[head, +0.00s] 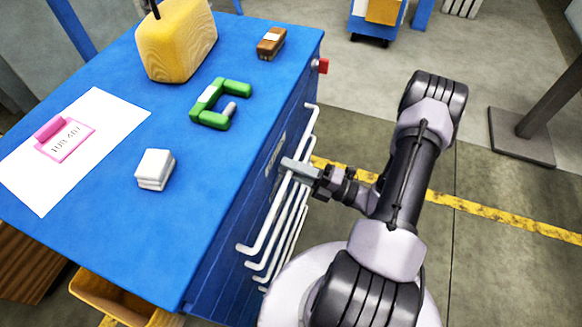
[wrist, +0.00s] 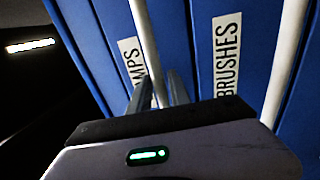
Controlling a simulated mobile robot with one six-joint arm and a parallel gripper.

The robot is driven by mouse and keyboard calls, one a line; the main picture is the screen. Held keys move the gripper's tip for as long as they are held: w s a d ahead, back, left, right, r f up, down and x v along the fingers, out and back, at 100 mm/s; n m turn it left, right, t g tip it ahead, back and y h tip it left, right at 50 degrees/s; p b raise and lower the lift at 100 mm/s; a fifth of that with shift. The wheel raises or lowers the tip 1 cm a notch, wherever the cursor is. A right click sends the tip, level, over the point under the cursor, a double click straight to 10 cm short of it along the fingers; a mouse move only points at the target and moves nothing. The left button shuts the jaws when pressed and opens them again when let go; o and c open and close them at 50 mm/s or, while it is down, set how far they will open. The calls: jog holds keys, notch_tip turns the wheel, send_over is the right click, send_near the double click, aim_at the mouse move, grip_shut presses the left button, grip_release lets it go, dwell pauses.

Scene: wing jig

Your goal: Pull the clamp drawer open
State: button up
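The clamp drawer is in the blue cabinet; its label, partly hidden and reading "MPS" (wrist: 131,60), shows in the wrist view. Its front looks closed. Its white bar handle (wrist: 145,35) runs down between my two fingers. My gripper (wrist: 161,88) has its fingers close on both sides of this handle, with little or no gap, and looks shut on it. In the head view my gripper (head: 292,165) reaches from the right to the white handles on the cabinet's side.
The drawer labelled BRUSHES (wrist: 227,55) has its own handle (wrist: 287,60) close by. On the blue top (head: 120,230) lie a green clamp (head: 212,112), a yellow block (head: 174,45), a brown block (head: 270,43) and white pads (head: 154,168).

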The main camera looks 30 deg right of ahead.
grip_shut()
dwell(1.2)
